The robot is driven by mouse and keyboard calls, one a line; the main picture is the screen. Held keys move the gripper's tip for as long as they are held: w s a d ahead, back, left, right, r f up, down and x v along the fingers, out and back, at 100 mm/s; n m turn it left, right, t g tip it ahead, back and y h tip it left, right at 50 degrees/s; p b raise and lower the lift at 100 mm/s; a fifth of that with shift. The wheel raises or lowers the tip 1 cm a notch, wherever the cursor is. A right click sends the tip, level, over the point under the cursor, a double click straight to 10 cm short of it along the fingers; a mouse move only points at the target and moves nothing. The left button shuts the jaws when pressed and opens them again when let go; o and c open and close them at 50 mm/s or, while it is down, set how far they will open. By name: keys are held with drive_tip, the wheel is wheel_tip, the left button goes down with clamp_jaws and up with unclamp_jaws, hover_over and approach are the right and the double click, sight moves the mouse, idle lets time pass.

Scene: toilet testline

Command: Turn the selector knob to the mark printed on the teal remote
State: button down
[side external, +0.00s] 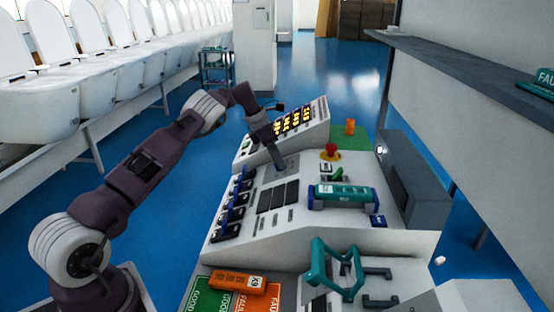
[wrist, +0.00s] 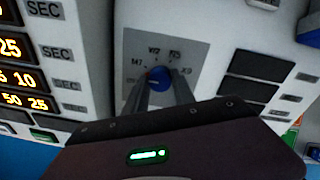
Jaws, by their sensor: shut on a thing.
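The selector knob (wrist: 159,76) is a blue round knob on a grey dial plate (wrist: 135,48) in the wrist view. Marks are printed around it: M7 at left, W2 at upper left, one at upper right that I cannot read surely, and X9 at right. My gripper (wrist: 161,88) is shut on the knob, one finger on each side. The knob's pointer direction is unclear. In the side external view my gripper (side external: 279,167) reaches down to the console and hides the knob.
An orange remote (side external: 238,283) lies at the front on green and orange mats. A red button (side external: 330,152), a teal handle (side external: 335,268) and a row of blue-levered switches (side external: 233,205) are on the console. Lit yellow number displays (side external: 294,120) stand behind my gripper.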

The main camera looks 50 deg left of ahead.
drive_tip(key=shift+m, duration=0.4)
drive_tip(key=m, duration=0.5)
drive_tip(key=shift+m, duration=0.3)
drive_tip(key=m, duration=0.6)
drive_tip(key=shift+s+m, duration=0.15)
drive_tip(key=shift+m, duration=0.15)
drive_tip(key=c, duration=1)
unclamp_jaws()
drive_tip(key=shift+c, duration=0.2)
drive_tip(key=shift+m, duration=0.3)
